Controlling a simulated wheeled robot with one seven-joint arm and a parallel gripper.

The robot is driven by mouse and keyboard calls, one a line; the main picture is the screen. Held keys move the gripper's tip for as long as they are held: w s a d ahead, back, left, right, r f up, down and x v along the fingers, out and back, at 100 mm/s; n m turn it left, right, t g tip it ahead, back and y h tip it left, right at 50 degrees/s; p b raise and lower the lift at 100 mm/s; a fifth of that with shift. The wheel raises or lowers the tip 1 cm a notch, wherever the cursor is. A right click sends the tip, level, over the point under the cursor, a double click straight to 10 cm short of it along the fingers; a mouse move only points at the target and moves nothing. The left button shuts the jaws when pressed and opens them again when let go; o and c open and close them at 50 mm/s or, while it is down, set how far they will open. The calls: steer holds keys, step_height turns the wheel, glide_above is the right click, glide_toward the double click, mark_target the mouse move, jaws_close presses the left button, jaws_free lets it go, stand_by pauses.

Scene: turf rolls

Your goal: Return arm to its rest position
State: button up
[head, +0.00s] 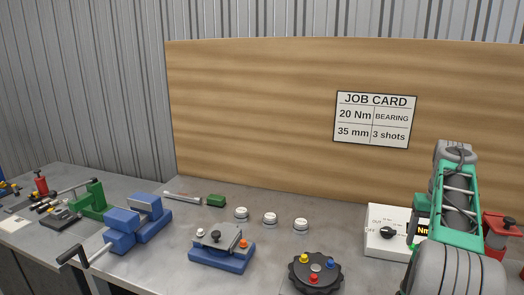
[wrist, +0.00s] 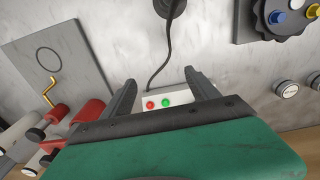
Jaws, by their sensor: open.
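My arm (head: 458,215), green and grey, rises at the right of the head view, in front of the white control box and a red tool. My gripper (wrist: 162,78) shows in the wrist view with its two dark fingers apart. Nothing is held between the fingers. Beyond them lies a white box (wrist: 168,101) with a red and a green button and a dark cable. The gripper's fingers are not visible in the head view.
The bench holds a blue vise (head: 140,222), a blue fixture (head: 222,250), a black knob-like disc (head: 315,273) and several round white-topped pieces. A white box with a dial (head: 388,228) stands near my arm. A job card (head: 375,119) hangs on the wooden board.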

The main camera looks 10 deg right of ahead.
steer(key=a+n+t, duration=0.1)
steer(key=a+n, duration=0.2)
steer(key=a, duration=2)
steer(key=s+a+f+n+t, duration=0.1)
steer(key=s+a+f, duration=0.4)
steer(key=a, duration=0.3)
steer(key=s+a+f+n+t, duration=0.1)
steer(key=s+a+f, duration=0.4)
steer(key=s+a, duration=0.2)
steer(key=shift+s+a+f+n, duration=0.2)
steer(key=shift+s+a+n, duration=0.15)
steer(key=shift+a, duration=0.75)
